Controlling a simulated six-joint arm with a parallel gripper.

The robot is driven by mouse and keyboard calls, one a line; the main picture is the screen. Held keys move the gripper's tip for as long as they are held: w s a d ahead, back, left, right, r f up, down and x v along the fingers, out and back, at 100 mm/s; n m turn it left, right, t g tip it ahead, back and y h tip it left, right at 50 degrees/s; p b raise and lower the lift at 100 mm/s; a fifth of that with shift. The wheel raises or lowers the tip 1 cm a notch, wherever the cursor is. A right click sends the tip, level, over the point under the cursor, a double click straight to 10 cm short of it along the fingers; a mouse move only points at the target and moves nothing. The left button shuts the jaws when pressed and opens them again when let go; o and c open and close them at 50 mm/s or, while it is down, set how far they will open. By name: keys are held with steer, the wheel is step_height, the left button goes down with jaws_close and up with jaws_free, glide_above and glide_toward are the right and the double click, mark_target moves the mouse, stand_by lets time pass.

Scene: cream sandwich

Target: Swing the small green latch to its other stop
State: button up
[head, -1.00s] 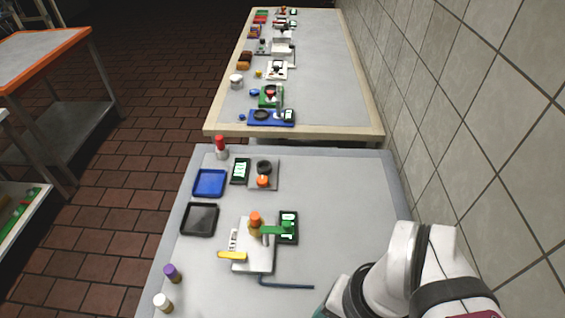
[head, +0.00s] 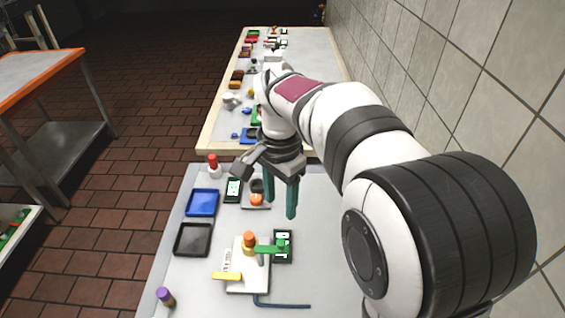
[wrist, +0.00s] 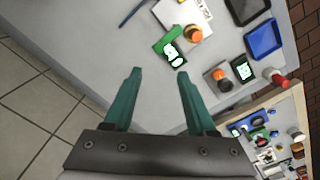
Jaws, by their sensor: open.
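The small green latch (head: 266,249) is a short bar on the white base plate (head: 248,285), beside a post with an orange cap (head: 249,237). It points right toward a dark green card with white marks (head: 289,247). A yellow lever (head: 226,276) lies at the plate's left edge. In the wrist view the green latch (wrist: 163,41) lies ahead of the fingers, beside the orange cap (wrist: 194,35). My gripper (head: 280,207) hangs above the table behind the latch, fingers pointing down. It is open and empty, apart from the latch; the wrist view shows both teal fingers spread (wrist: 159,74).
Left are a blue tray (head: 202,203), a black tray (head: 193,239) and a red-capped bottle (head: 214,167). A grey plate with an orange knob (head: 256,200) stands close behind. A purple-capped bottle (head: 165,296) and blue rod (head: 282,305) are in front. The table's right side looks clear.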

mark_target(281, 242)
step_height(281, 242, down, 13)
steer(key=shift+f, duration=0.15)
jaws_close()
